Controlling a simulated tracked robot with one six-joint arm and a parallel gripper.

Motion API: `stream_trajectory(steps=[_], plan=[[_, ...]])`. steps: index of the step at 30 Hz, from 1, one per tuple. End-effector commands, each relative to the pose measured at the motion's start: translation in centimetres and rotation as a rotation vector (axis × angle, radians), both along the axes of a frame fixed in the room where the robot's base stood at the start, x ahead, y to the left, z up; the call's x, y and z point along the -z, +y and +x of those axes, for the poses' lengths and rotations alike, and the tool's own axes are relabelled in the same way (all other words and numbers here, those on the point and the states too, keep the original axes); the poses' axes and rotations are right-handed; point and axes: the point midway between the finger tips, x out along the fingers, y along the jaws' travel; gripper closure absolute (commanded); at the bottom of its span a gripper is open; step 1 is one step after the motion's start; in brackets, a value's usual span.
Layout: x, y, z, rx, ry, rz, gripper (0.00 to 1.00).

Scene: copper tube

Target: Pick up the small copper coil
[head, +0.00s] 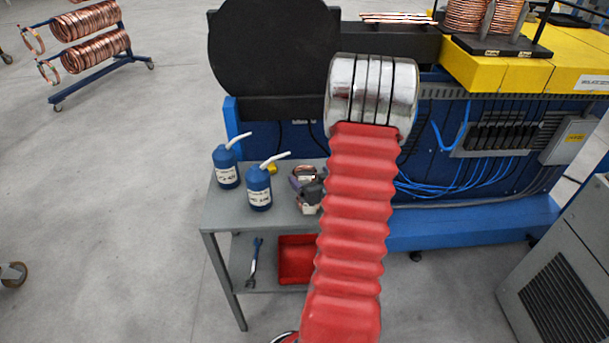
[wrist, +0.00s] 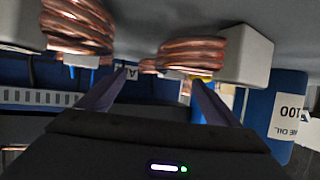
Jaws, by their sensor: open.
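In the wrist view, which looks upside down, one copper coil (wrist: 195,54) sits right of centre, beside a pale block. Another copper coil (wrist: 78,24) is at the upper left and looks larger, being cut by the frame. My gripper (wrist: 158,79) is open, its two dark fingers apart with the right fingertip overlapping the lower edge of the central coil. I cannot tell whether they touch. In the head view, a small copper coil (head: 303,171) shows on the grey table (head: 222,210), left of my red arm, partly hidden by dark and grey parts.
Two blue oil bottles (head: 226,168) (head: 258,187) with white spouts stand left of the coil; one blue bottle (wrist: 287,108) shows at the right in the wrist view. A red bin (head: 296,258) and a tool (head: 255,262) lie on the lower shelf. The blue machine (head: 450,226) stands behind.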

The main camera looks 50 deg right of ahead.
Motion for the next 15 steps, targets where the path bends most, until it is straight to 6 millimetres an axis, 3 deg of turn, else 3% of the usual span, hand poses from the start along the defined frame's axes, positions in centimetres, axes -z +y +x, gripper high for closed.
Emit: stream_trajectory(steps=[9,15], plan=[[1.6,-1.5,3.2,-0.004,0.0,-0.001,0.15],[1.9,-2.0,3.9,-0.001,0.0,0.0,0.15]])
